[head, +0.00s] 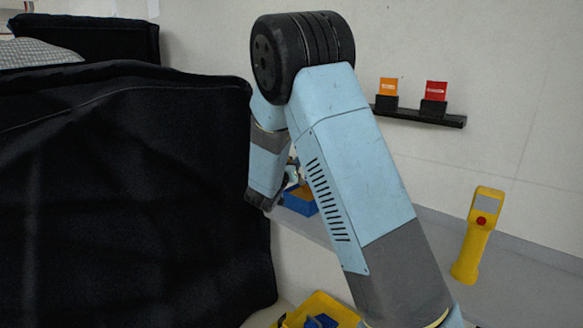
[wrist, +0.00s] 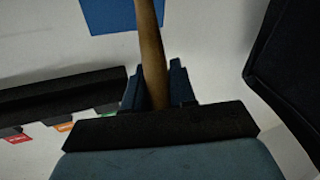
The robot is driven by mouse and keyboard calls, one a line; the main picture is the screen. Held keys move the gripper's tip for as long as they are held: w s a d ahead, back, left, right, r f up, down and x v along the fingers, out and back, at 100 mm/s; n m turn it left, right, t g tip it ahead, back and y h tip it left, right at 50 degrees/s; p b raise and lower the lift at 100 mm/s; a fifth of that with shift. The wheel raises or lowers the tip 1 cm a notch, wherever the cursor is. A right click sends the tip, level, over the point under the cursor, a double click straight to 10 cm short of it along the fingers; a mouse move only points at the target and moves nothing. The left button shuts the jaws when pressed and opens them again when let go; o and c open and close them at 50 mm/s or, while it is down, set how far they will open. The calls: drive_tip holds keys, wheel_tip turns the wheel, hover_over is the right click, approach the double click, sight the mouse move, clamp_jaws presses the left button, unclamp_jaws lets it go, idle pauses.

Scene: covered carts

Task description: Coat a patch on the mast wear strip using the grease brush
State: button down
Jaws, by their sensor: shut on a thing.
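My gripper (wrist: 157,82) is shut on a brown wooden handle, which I take to be the grease brush (wrist: 150,45). The handle runs up out of the top of the wrist view, so its bristle end is out of sight. In the head view my arm stands in front of the wall, and the brush and gripper fingers cannot be made out there. I cannot make out the mast wear strip in either view.
Dark covers (head: 120,200) fill the left. A wall ledge (head: 420,114) holds orange (head: 388,87) and red (head: 436,91) cards. A blue bin (head: 300,200) sits behind my arm. A yellow handheld device (head: 473,240) stands right; a yellow tray (head: 325,308) is below.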

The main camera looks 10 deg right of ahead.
drive_tip(key=shift+r, duration=2.9)
